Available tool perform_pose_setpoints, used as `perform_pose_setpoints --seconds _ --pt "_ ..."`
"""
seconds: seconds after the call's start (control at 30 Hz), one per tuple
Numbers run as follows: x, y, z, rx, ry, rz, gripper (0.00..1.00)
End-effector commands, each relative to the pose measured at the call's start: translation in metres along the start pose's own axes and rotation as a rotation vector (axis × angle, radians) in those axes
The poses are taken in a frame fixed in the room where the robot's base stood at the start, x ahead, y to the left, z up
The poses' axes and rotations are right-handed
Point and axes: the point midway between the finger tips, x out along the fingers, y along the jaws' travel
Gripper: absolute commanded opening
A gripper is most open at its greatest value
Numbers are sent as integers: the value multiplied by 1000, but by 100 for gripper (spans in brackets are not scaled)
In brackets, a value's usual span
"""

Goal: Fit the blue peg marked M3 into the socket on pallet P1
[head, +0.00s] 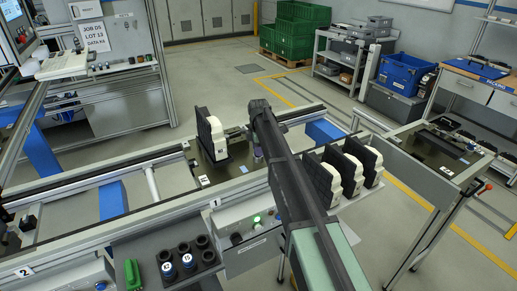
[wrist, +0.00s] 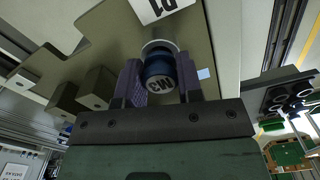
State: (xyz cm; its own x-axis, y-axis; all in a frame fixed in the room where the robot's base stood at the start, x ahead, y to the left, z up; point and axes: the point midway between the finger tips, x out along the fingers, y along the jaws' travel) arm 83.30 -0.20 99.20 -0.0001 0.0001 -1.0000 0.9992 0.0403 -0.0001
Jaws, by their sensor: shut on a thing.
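The blue peg marked M3 (wrist: 159,72) is between the two fingers of my gripper (wrist: 160,82) in the wrist view. Its marked end faces the camera, with the letters upside down. A pale metal ring, seemingly the socket (wrist: 157,45), shows just behind the peg and looks in line with it. I cannot tell whether the peg's far end is inside. The pallet plate with an upside-down P1 label (wrist: 157,8) lies behind. In the head view, the pallet (head: 213,172) sits on the line; my arm hides most of the gripper and peg.
Several similar blocks (head: 346,170) stand right of my arm.

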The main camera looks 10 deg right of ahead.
Motion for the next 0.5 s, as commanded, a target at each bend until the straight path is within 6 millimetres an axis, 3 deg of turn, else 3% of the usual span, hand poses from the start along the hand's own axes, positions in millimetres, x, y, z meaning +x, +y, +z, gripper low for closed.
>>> perform_pose_setpoints --seconds 0.5 --pt "4 0 0 0 0 0 10"
